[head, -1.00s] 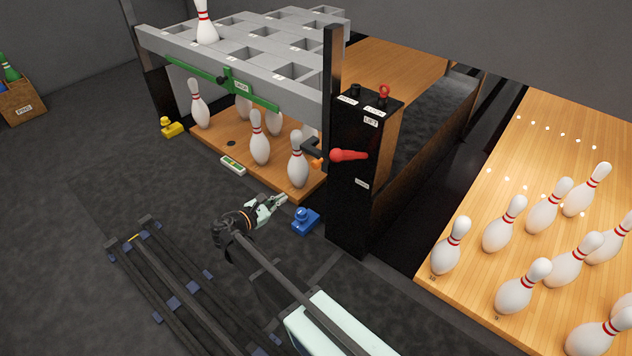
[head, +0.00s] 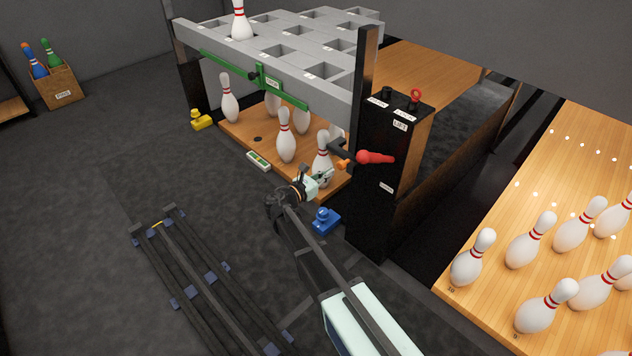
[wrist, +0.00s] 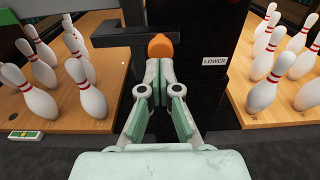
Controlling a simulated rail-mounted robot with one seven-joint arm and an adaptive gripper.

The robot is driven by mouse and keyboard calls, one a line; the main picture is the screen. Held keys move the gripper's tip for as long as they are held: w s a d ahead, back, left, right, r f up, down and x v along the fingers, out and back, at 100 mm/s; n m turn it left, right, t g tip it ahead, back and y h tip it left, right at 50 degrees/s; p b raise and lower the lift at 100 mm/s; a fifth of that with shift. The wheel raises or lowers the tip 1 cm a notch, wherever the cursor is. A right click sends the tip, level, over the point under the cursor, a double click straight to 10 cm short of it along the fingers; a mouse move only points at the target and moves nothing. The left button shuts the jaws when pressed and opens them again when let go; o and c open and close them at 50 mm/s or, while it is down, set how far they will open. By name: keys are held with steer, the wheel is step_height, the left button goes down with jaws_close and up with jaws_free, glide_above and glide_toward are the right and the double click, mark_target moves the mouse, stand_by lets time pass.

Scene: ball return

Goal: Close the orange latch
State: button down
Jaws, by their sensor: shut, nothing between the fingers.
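The orange latch (head: 343,165) shows as a small orange tip by a dark bracket on the left side of the black lift post (head: 382,175). In the wrist view the orange latch (wrist: 160,47) is a rounded orange knob, straight ahead at the end of a dark horizontal bar (wrist: 118,38). My gripper (head: 328,176) is shut and empty, just left of and slightly below the latch in the head view. In the wrist view the fingertips of my gripper (wrist: 161,66) overlap the knob's lower edge; I cannot tell whether they touch it.
A white pin (head: 321,160) stands close behind my gripper on the wooden deck (head: 228,132). A blue block (head: 322,221) lies on the floor below. A LOWER label (wrist: 215,61) is on the post. Open floor lies to the left.

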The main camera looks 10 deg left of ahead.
mark_target(339, 166)
steer(key=shift+x, duration=1.7)
steer(key=shift+w+d, duration=0.1)
